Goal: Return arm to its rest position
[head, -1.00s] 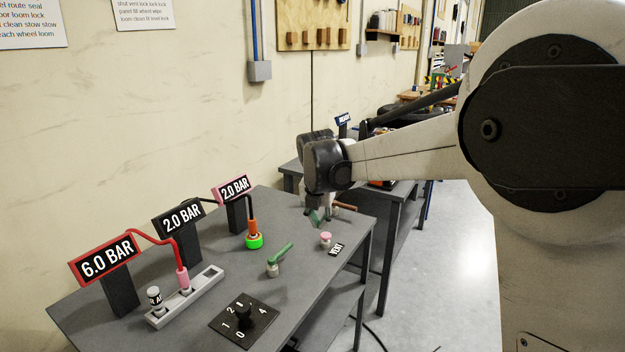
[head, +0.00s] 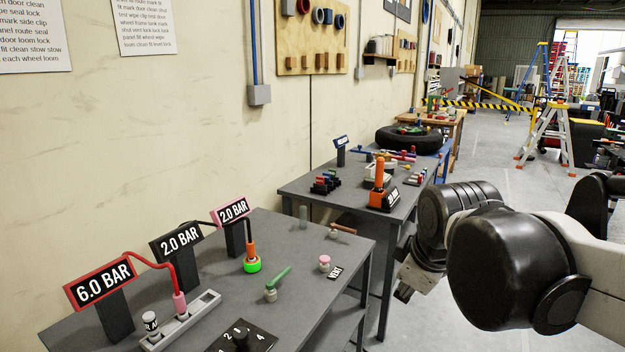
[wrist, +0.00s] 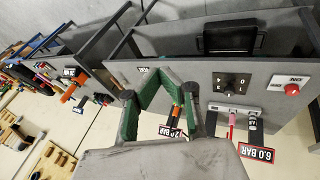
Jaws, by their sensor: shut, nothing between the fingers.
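My arm reaches in from the right of the head view, with its black wrist joints in front. My gripper (head: 404,291) hangs beside the right side of the near grey table (head: 225,293), over the aisle, and holds nothing. In the wrist view my gripper (wrist: 153,74) has green finger pads that meet at the tips. Part of the gripper is hidden behind the wrist in the head view.
The near table bears pressure signs, including 6.0 BAR (head: 101,282), a green-handled valve (head: 278,283), a pink-topped knob (head: 325,263) and a dial plate (head: 258,340). A second grey table (head: 300,188) stands beyond.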

